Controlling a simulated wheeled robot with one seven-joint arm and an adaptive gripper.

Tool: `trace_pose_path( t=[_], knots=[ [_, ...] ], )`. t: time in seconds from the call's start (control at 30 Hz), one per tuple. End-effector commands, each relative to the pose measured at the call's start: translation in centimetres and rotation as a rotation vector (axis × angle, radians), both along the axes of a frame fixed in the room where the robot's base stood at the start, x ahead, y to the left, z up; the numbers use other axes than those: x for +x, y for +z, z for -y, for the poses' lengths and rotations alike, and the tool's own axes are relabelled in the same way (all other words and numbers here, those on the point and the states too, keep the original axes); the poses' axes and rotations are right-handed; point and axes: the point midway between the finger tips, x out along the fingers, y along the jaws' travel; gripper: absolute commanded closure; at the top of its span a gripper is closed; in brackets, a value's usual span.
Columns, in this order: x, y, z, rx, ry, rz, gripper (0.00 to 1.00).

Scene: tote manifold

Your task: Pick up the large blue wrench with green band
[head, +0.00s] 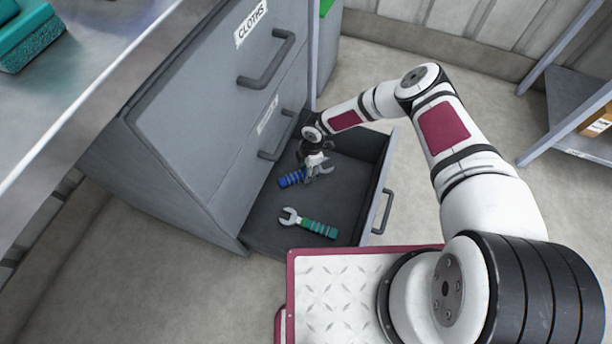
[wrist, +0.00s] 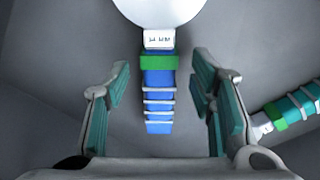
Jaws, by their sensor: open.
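The large blue wrench (head: 291,178) lies in the open bottom drawer (head: 262,226), partly covered by my gripper (head: 314,162) in the head view. In the wrist view, the wrench's blue handle (wrist: 158,100) with its green band (wrist: 158,62) lies between the two fingers of my gripper (wrist: 162,88). The fingers are open, one on each side, with a gap to the handle on both sides. The wrench's pale head is at the top of the wrist view and is cut off by the frame.
A teal-green wrench (head: 318,228) lies nearer the drawer's front in the head view; part of it shows at the right of the wrist view (wrist: 296,108). Drawer walls surround my gripper. The grey cabinet (head: 190,130) rises to the left.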

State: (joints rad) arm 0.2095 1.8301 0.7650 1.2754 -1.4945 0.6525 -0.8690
Motion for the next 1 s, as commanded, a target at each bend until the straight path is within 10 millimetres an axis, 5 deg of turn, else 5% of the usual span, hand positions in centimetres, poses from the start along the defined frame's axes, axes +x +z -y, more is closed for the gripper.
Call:
trace_pose_path(
  t=[0.33, 0.57, 1.0],
  knots=[
    [0.05, -0.67, -0.03, -0.001, 0.000, 0.001, 0.52],
    [0.03, -0.68, -0.03, -0.001, 0.000, 0.001, 1.00],
    [0.09, -0.09, -0.06, 0.000, 0.001, 0.002, 1.00]
  ],
)
